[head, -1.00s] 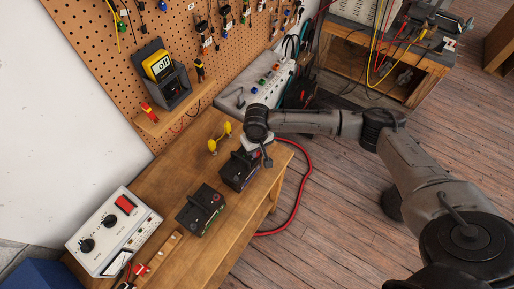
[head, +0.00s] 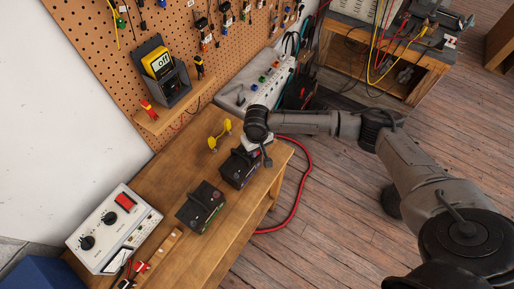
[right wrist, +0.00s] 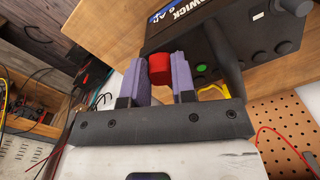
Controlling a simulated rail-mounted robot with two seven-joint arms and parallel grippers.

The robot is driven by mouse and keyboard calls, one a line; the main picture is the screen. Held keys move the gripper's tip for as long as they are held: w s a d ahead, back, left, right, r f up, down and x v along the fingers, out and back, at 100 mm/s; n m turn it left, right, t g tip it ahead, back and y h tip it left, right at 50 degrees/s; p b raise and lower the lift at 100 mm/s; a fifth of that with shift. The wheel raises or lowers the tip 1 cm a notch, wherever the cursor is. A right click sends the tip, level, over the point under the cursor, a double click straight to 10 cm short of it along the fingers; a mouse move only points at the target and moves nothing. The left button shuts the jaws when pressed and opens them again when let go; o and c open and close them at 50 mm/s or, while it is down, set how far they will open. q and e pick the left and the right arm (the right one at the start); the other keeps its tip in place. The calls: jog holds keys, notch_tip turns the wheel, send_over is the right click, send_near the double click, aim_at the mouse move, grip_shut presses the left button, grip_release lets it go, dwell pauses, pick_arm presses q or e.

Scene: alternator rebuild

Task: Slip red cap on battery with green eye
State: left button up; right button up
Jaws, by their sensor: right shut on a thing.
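My right gripper (right wrist: 161,68) is shut on a small red cap (right wrist: 159,70), held between its purple finger pads. The cap is at the top edge of a black battery (right wrist: 225,42) with a round green eye (right wrist: 202,68) beside the right finger. I cannot tell whether the cap is around a battery post or only close to it. In the head view, the right gripper (head: 262,150) is over the far battery (head: 239,169) on the wooden bench; the arm partly hides it. A second dark battery (head: 201,207) stands nearer. My left gripper is not in view.
A white tester box (head: 113,228) stands at the bench's near left. A yellow object (head: 219,136) stands behind the far battery. A pegboard (head: 115,60) and a shelf with a yellow meter (head: 158,64) line the back. A red cable (head: 305,180) hangs beside the bench.

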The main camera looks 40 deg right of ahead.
jog(key=o, duration=0.8)
notch_tip(320, 180, up, 14)
jog(key=shift+f, duration=0.1)
dwell(0.3)
